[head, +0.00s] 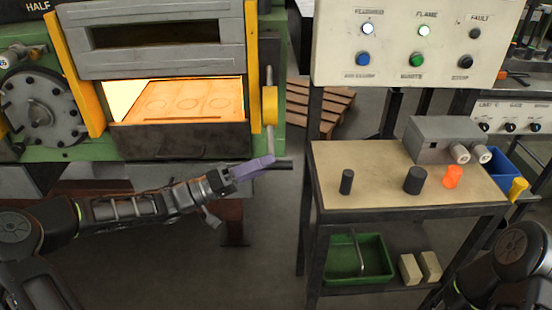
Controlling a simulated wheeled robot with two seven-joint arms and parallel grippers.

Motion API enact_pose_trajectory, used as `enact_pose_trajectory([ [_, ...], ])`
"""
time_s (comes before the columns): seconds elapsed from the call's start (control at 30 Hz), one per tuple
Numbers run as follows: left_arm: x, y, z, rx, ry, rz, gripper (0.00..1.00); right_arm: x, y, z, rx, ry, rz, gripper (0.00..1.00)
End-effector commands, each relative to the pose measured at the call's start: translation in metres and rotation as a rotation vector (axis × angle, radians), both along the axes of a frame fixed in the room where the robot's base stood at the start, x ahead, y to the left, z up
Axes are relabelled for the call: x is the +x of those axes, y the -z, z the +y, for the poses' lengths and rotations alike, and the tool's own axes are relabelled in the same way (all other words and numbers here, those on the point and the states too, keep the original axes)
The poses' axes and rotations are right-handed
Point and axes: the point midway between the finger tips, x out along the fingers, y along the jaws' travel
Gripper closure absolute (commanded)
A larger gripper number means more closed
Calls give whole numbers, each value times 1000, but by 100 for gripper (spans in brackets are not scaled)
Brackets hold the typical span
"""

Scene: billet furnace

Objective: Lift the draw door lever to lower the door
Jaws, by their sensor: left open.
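The furnace draw door (150,62), a grey panel with a dark slot, stands raised between yellow side rails. Below it the opening (175,100) glows orange, with round shapes on its floor. At the right of the furnace, a vertical rod carries a yellow block (270,105). A short dark bar (285,164), which looks like the lever's handle, sticks out to the right near the rod's lower end. My left gripper (262,164) has purple fingers and is open at this bar. The fingers overlap the bar's left part, and I cannot tell whether they touch it.
A bench (345,188) at the right holds dark cylinders, an orange piece and a grey box (445,140). A green tray (345,262) and pale blocks lie on its lower shelf. A control panel (405,40) hangs above. Floor shows between furnace and bench.

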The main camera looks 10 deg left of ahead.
Motion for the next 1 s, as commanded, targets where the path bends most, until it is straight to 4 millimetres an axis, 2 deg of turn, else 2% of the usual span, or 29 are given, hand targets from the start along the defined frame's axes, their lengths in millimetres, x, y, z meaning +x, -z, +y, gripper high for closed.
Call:
enact_pose_trajectory([
  [0.1,10,-5,-15,-2,1,-2,57,0,-3,0,0,0,0,57],
  [0.23,16,-8,-25,-2,0,-1,57,0,-4,0,0,0,0,57],
  [0.57,18,-8,-27,1,-2,0,58,0,-3,0,0,0,0,57],
  [1.0,18,-8,-27,1,-2,0,94,0,-3,0,0,0,0,57],
])
